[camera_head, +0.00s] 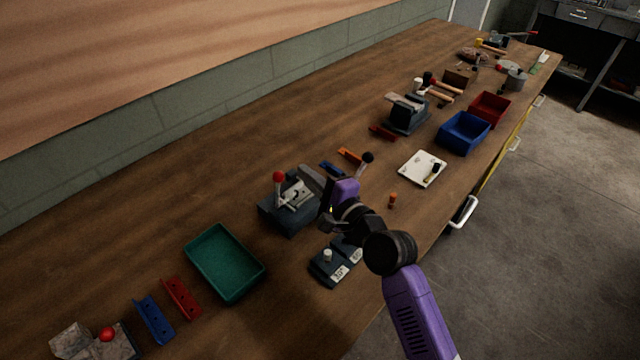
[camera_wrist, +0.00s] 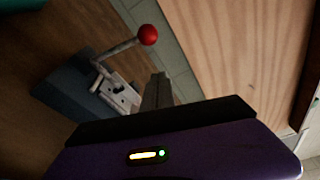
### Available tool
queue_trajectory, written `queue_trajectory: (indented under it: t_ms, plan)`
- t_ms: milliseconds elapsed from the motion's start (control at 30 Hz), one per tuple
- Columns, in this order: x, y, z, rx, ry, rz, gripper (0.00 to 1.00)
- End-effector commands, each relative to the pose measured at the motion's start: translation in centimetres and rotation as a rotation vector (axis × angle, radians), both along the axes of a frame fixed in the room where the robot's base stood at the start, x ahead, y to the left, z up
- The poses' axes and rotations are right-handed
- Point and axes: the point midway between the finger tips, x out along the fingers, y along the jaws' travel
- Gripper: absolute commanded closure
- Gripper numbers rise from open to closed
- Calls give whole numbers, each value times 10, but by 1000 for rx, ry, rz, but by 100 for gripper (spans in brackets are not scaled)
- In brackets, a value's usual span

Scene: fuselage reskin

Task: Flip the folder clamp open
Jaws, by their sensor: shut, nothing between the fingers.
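The folder (camera_head: 285,220) is a dark blue-grey block on the bench with a pale metal clamp (camera_head: 294,193) on top. Its lever ends in a red ball (camera_head: 279,177) and stands raised above the block in the head view. In the wrist view the red ball (camera_wrist: 148,34) is at the top centre, and the lever slopes from it down to the clamp plate (camera_wrist: 118,92). My gripper (camera_head: 307,172) is shut and empty, just right of the clamp. Its grey fingers (camera_wrist: 160,80) show beside the clamp in the wrist view; I cannot tell whether they touch it.
A green tray (camera_head: 190,257) lies left of the folder. Dark blocks (camera_head: 325,270) sit in front. A black-knobbed lever (camera_head: 367,157), orange and blue strips, and a white board (camera_head: 410,170) lie to the right. The bench behind the folder is clear up to the wall.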

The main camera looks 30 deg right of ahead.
Motion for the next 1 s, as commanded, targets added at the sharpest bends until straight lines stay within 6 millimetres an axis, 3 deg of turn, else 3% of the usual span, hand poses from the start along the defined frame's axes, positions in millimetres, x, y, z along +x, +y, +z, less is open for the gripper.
queue_trajectory:
  t_ms: [100,433,1000]
  plan:
    - [14,6,3,0,1,3,100]
    - [-2,34,12,0,1,0,100]
    - [-4,37,12,-15,-4,0,100]
